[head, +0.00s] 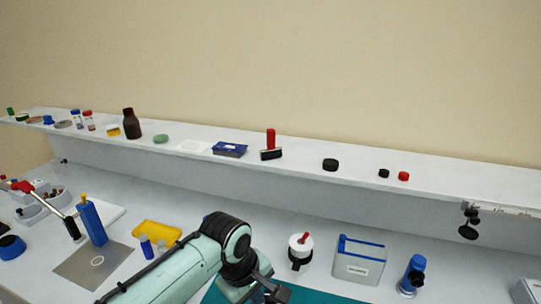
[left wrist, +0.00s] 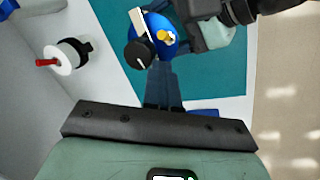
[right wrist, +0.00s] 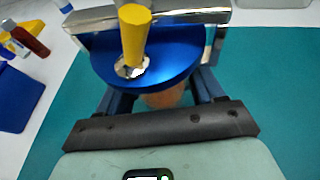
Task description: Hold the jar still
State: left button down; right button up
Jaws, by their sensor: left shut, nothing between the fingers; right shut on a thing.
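The jar has a round blue lid (right wrist: 145,62) with a metal clamp bar (right wrist: 90,20) across it and a yellow knob (right wrist: 134,35). A brownish part of its body (right wrist: 165,97) shows below the lid, between the fingers of my right gripper (right wrist: 163,100), which is shut on it. The lid hides most of the body. In the left wrist view the blue lid (left wrist: 158,24) is beyond my left gripper (left wrist: 162,75), with a dark round knob (left wrist: 138,54) beside it. My left gripper is shut and empty; contact with the jar cannot be told. The head view does not show the jar.
A teal mat (left wrist: 115,35) lies under the jar. A white pot with a red stick (head: 300,246), a grey box (head: 360,265) and a blue device (head: 413,275) stand behind. A long shelf (head: 300,160) with small items runs along the back. A yellow object (head: 157,230) lies at left.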

pick_arm(q)
jog(key=shift+a, duration=0.1)
jog(key=w+d+v, duration=0.1)
jog(key=v, duration=0.4)
jog(key=shift+s+a+r, duration=0.25)
jog(key=shift+a+r, duration=0.05)
jog(key=shift+r, duration=0.25)
notch_tip(320, 180, down, 6)
jog(key=s+d, duration=0.1)
jog(key=d, duration=0.1)
jog(key=shift+s, duration=0.4)
dwell(0.5)
jog(key=shift+w+d, duration=0.15)
jog(key=shift+w, duration=0.1)
dwell(0.5)
